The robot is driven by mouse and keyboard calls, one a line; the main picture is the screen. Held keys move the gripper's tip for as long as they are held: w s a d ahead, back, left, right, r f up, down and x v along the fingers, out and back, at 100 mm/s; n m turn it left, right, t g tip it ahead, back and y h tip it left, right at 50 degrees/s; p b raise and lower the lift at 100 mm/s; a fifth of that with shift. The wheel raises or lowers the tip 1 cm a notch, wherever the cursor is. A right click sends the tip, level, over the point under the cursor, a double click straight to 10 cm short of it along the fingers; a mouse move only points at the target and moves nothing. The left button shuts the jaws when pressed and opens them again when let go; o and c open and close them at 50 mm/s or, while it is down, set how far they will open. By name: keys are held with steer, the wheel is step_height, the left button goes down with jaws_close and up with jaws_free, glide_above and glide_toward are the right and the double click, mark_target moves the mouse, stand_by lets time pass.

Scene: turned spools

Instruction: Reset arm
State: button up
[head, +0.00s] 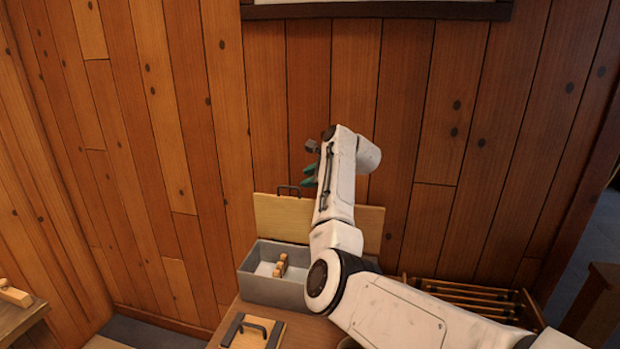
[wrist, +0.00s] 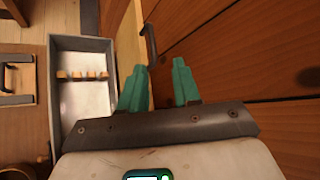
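My gripper (wrist: 160,88) shows in the wrist view as two teal fingers held apart, with nothing between them. In the head view my gripper (head: 309,172) is partly hidden behind my white arm, raised above the grey box near the wall. The grey box (head: 272,289) stands on the table with a turned wooden spool (head: 280,265) lying inside. The box (wrist: 57,110) and spool (wrist: 82,75) also show in the wrist view, left of the fingers.
A wooden panel with a dark handle (head: 267,219) stands upright behind the box, close to the plank wall. A flat wooden lid with a handle (head: 252,331) lies in front of the box. A slatted wooden rack (head: 470,297) is at right, behind my arm.

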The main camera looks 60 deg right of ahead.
stand_by(0.4)
steer(key=s+a+f+n+g, duration=0.2)
steer(key=s+a+f+n, duration=0.25)
steer(key=a+f, duration=0.3)
steer(key=s+a+f+n+g+y, duration=0.1)
steer(key=s+a+f+n+g, duration=0.1)
steer(key=s+a+f+n, duration=0.4)
steer(key=s+a+f+n+g, duration=0.2)
steer(key=s+a+f+n, duration=0.15)
steer(key=a+f, duration=0.6)
steer(key=s+a+f+n+g, duration=0.2)
steer(key=s+a+f+n, duration=0.1)
steer(key=s+a+n, duration=0.4)
steer(key=s+a+f+n+g+y, duration=0.1)
steer(key=s+a+f+n+g, duration=0.1)
steer(key=s+a+n, duration=0.5)
steer(key=s+a+f, duration=0.1)
steer(key=s+a, duration=0.5)
steer(key=s, duration=0.3)
steer(key=shift+s+f, duration=0.35)
